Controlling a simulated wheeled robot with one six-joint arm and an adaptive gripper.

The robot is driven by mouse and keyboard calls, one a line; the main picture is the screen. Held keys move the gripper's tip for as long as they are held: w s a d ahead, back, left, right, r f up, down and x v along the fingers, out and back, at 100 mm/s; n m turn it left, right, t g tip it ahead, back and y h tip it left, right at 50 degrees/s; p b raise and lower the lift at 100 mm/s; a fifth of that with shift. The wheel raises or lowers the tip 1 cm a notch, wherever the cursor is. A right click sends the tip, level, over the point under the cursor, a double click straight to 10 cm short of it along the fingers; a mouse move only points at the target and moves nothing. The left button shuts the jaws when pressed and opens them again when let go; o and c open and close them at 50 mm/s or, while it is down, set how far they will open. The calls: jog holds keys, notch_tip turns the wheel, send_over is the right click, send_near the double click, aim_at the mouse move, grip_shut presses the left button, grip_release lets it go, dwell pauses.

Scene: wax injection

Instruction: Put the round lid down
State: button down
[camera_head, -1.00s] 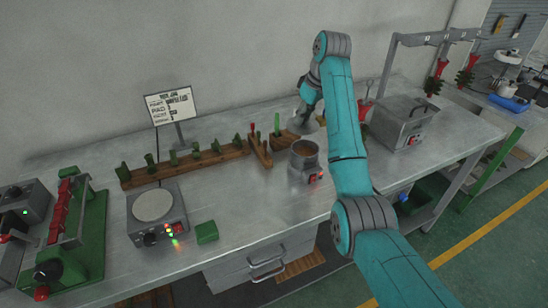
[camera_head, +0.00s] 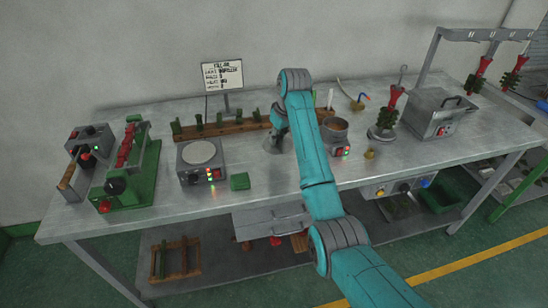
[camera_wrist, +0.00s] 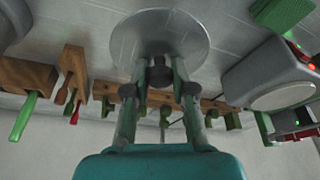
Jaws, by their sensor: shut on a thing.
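The round lid (camera_wrist: 158,32) is a flat grey metal disc with a dark knob. My gripper (camera_wrist: 160,74) is shut on that knob in the wrist view, with a finger on each side. In the head view my gripper (camera_head: 277,134) is left of the melting pot (camera_head: 336,132), low over the bench, and partly hidden by my arm. A grey edge of the lid (camera_head: 269,147) shows beside it. The pot stands open, with brown contents. I cannot tell whether the lid touches the bench.
A wooden rack (camera_head: 215,129) with green pieces runs behind my gripper. A round-topped hot plate (camera_head: 200,154) and a green block (camera_head: 239,181) are to the left. A grey lidded box (camera_head: 436,115) stands at the right.

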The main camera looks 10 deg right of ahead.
aim_at(285, 150)
jog(key=shift+f, duration=3.55)
jog(key=shift+d+f, duration=0.1)
jog(key=c, duration=1)
grip_release()
jog(key=shift+o, duration=0.2)
jog(key=v, duration=1.2)
